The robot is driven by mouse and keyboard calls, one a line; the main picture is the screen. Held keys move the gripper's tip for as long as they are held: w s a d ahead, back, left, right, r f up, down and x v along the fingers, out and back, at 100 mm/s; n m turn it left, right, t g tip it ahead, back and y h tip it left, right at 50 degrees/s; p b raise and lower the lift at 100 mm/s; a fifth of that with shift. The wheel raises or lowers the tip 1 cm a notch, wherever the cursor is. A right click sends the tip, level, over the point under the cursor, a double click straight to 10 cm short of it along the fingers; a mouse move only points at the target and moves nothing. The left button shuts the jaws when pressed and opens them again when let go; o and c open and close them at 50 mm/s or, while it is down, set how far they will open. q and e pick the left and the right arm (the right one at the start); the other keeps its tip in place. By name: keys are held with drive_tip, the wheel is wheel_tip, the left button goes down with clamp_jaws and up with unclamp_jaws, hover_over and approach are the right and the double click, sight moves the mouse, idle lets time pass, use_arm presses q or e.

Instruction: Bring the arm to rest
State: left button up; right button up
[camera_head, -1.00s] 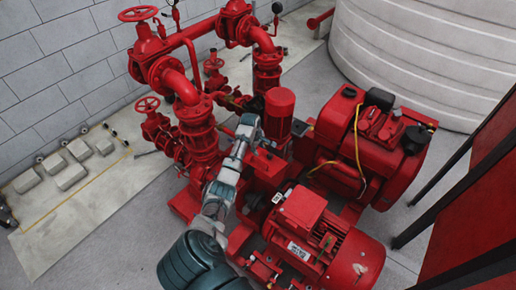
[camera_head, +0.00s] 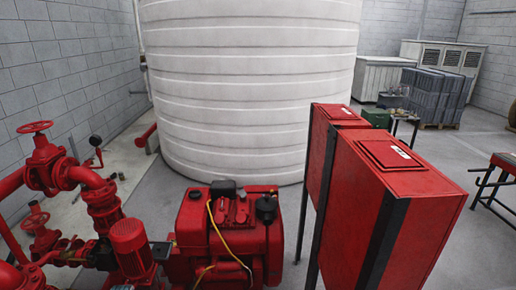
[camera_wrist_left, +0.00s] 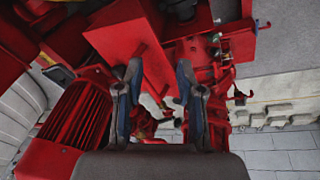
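My left gripper (camera_wrist_left: 158,76) shows in the left wrist view with its two dark fingers apart and nothing seen held between them. Behind the fingers are red parts of the pumpset, including a flat red block (camera_wrist_left: 125,50) and a ribbed red motor (camera_wrist_left: 77,125). I cannot tell the exact gap between the fingers and these parts. Neither arm shows in the head view. In that view the red pumpset stands at the lower left, with an engine (camera_head: 225,235), a small upright motor (camera_head: 130,245) and red pipes with handwheels (camera_head: 42,160). My right gripper is in no frame.
A large white ribbed tank (camera_head: 250,90) stands behind the pumpset. Tall red cabinets (camera_head: 400,200) on dark posts stand to the right. Blue-grey stacked goods (camera_head: 435,95) and pale cabinets (camera_head: 385,78) are at the back. Open grey floor (camera_head: 460,245) lies at the right.

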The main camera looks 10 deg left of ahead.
use_arm(q)
drive_tip(key=s+d+f+m, duration=0.3)
drive_tip(key=s+d+m, duration=0.25)
drive_tip(key=d, duration=0.45)
drive_tip(key=s+d+f+m, duration=0.3)
drive_tip(key=s+d+m, duration=0.3)
drive_tip(key=d, duration=0.4)
drive_tip(key=s+d+r+m+t+h, duration=0.1)
drive_tip(key=s+d+r+m, duration=0.2)
drive_tip(key=s+d, duration=0.4)
drive_tip(key=s+d+r+m+h, duration=0.1)
drive_tip(key=s+d+r+m, duration=0.15)
drive_tip(key=s+d, duration=0.5)
wheel_tip(320, 180, down, 28)
drive_tip(key=s+r+g, duration=0.1)
drive_tip(key=s, duration=0.1)
drive_tip(key=s+a+f+m+g, duration=0.1)
drive_tip(key=s+a+f, duration=0.1)
drive_tip(key=s+f, duration=1.3)
drive_tip(key=shift+s+a, duration=0.4)
drive_tip(key=shift+s, duration=0.8)
